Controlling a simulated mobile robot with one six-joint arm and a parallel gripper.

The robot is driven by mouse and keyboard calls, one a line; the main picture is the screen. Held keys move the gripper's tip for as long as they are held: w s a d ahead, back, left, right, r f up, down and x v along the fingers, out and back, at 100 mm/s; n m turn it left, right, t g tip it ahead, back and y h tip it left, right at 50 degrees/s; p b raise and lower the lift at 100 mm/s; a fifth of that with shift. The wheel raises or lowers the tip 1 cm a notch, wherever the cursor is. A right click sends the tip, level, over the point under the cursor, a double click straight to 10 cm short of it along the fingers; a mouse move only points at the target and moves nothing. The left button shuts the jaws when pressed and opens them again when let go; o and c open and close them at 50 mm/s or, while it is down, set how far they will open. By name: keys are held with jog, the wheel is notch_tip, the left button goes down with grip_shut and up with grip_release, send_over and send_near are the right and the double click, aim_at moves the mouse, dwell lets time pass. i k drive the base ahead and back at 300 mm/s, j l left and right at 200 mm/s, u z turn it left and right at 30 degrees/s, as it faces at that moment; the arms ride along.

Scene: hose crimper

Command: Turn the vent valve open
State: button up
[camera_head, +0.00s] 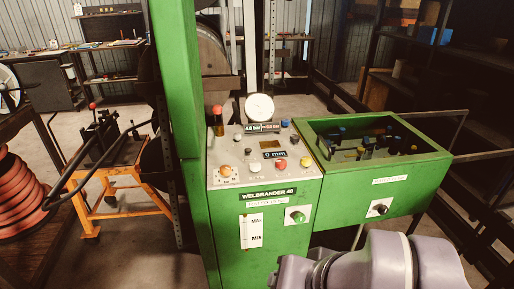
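The green crimper cabinet (268,263) stands in the middle of the head view. A green round knob (298,216) sits on a white plate on its front. A dark knob (380,209) sits on another white plate on the front of the green bin to the right. I cannot tell which of these, if either, is the vent valve, nor how it is turned. The small labels are unreadable. Grey links of my arm show at the bottom right, in front of the lower cabinet. My gripper's fingers are not in view.
A sloped control panel (236,164) carries several buttons, a red-topped lever (218,118) and a round gauge (260,107). The open bin (410,191) holds several dark parts. An orange stand (124,186) and a red hose coil (24,205) are at left; dark shelving is at right.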

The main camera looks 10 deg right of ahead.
aim_at(281, 164)
jog(key=i+l, duration=0.15)
jog(key=i, duration=0.5)
jog(key=i+l, duration=0.2)
jog(key=i, duration=0.5)
